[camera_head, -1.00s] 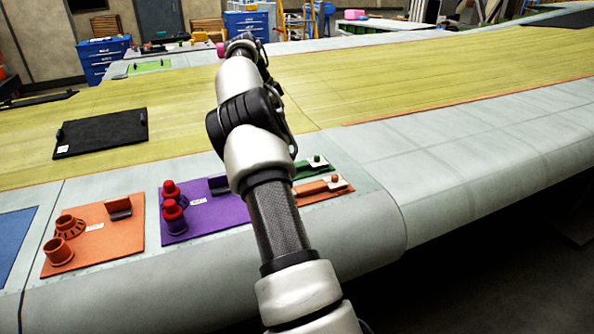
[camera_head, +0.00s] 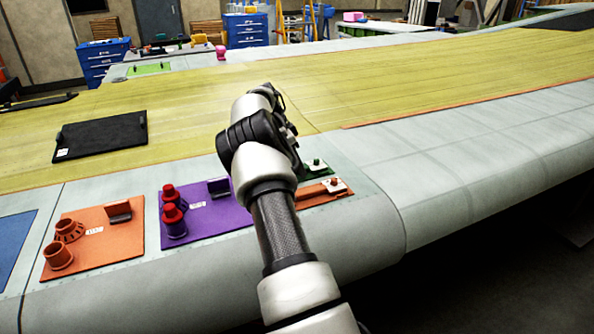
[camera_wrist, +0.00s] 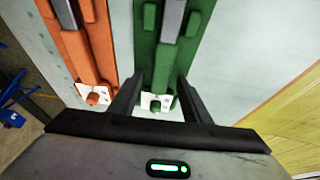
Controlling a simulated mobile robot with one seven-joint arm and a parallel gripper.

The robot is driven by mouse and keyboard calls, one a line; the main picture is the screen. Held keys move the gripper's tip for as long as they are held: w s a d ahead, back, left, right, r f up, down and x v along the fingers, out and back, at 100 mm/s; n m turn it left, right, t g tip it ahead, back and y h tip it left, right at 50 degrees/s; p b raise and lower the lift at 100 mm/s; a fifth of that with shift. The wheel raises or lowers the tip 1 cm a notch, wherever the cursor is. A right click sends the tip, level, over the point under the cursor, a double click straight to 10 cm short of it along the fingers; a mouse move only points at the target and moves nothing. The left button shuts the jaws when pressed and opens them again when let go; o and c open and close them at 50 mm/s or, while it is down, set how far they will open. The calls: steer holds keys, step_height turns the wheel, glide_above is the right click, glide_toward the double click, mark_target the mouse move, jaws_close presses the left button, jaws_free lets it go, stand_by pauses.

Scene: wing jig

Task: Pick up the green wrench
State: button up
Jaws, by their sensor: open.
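A long green piece (camera_wrist: 165,55) with a grey bar (camera_wrist: 173,18) lying along it fills the upper middle of the wrist view. A white tag and a green knob (camera_wrist: 154,103) are at its near end. I cannot clearly tell the wrench from its holder. In the head view the green piece (camera_head: 316,168) shows partly, just right of my arm, on the wing's edge. My gripper (camera_wrist: 158,78) is open and empty in the wrist view, its fingers either side of the green piece's near end. Contact cannot be told. In the head view my arm hides the gripper.
A similar orange piece (camera_wrist: 75,48) with a grey bar lies close left of the green one. The pale wing surface (camera_wrist: 245,45) to its right is bare. A purple board (camera_head: 215,217) and an orange board (camera_head: 105,255) with upright parts lie left of my arm.

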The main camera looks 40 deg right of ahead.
steer(key=shift+f, duration=0.15)
stand_by(0.3)
jaws_close()
